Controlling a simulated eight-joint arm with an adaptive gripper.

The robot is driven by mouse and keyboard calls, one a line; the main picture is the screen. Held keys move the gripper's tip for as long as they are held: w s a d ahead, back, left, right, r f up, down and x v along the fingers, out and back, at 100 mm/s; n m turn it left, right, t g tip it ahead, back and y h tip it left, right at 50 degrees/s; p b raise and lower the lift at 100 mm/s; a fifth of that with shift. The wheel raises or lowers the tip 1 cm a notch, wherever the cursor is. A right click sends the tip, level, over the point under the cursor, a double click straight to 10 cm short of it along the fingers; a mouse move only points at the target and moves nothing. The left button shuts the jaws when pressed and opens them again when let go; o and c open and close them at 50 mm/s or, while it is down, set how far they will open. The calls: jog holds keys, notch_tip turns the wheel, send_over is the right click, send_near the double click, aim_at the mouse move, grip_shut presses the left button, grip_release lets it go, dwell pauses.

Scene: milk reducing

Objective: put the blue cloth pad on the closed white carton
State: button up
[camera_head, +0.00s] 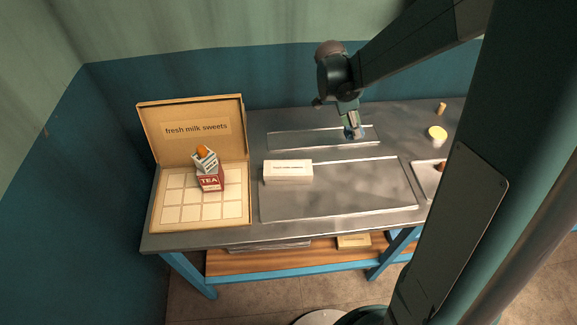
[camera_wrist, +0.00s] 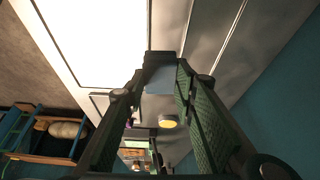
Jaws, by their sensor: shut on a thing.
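My gripper (camera_head: 352,131) is over the narrow rear tray, pointing down. It is shut on the blue cloth pad (camera_head: 361,132), of which only a small bluish patch shows beside the fingers. In the wrist view the pale blue-grey pad (camera_wrist: 160,80) sits between the two green-lined fingers (camera_wrist: 160,72). The closed white carton (camera_head: 288,171) lies flat, with a line of dark print, at the back left of the large tray. The gripper is behind and to the right of the carton, apart from it. I cannot tell the pad's exact height above the tray.
An open cardboard box (camera_head: 240,205) with a gridded floor stands at left, its lid up. A red tea box (camera_head: 211,182) and a white pack (camera_head: 204,161) with an orange thing on top are in it. The large tray (camera_head: 340,196) is otherwise clear. A yellow-topped tub (camera_head: 437,133) stands right.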

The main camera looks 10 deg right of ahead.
jog(key=s+a+r+n+p, duration=0.1)
jog(key=s+a, duration=0.1)
jog(key=a, duration=0.6)
jog(key=s+a+r+n+t, duration=0.1)
jog(key=s+a+r, duration=0.1)
jog(key=a, duration=0.6)
jog(key=s+a+r+n+p, duration=0.1)
jog(key=s+a, duration=0.3)
jog(key=a, duration=0.4)
jog(key=shift+r+n+t+p, duration=0.3)
jog(key=shift+r+n, duration=0.2)
jog(key=shift+r, duration=0.1)
send_over(291, 166)
jog(key=a, duration=0.2)
jog(key=shift+s+d+f, duration=0.1)
jog(key=shift+s+f, duration=0.05)
jog(key=shift+f, duration=1.35)
jog(key=shift+s+d+f, duration=0.1)
jog(key=shift+s+f, duration=0.05)
jog(key=shift+f, duration=1.3)
jog(key=shift+f+b, duration=0.4)
jog(key=shift+f, duration=1.65)
jog(key=shift+f, duration=0.2)
